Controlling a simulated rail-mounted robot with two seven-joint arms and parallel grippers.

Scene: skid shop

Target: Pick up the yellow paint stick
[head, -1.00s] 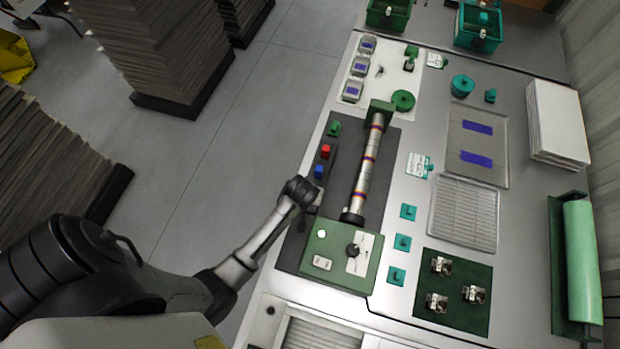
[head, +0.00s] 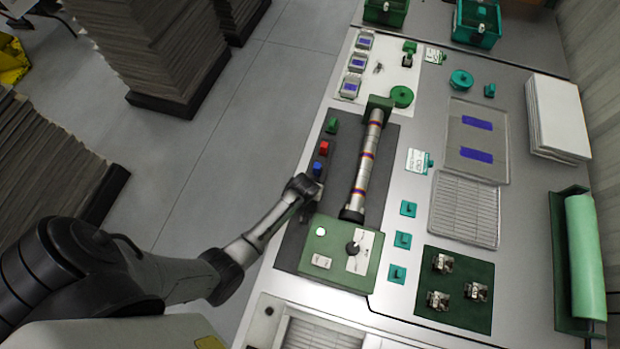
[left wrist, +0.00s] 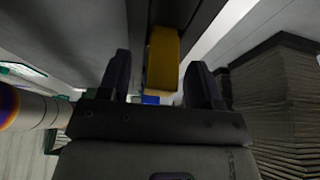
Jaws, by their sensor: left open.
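The yellow paint stick (left wrist: 162,60) shows in the left wrist view as a yellow block beyond and between the two fingers of my left gripper (left wrist: 164,82). The fingers are open, with a gap on each side of it; I cannot tell how deep it sits between them. In the head view my left gripper (head: 313,186) is over the dark strip at the bench's left edge, just below the blue stick (head: 318,167) in the picture. The yellow stick is hidden there by the gripper. My right gripper is not in view.
A red stick (head: 324,147) and a green piece (head: 332,125) stand farther along the strip. A banded roller (head: 366,165) lies close to the right of my gripper. A green control box (head: 325,262) is nearer. Stacked sheets (head: 165,50) stand on the floor at left.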

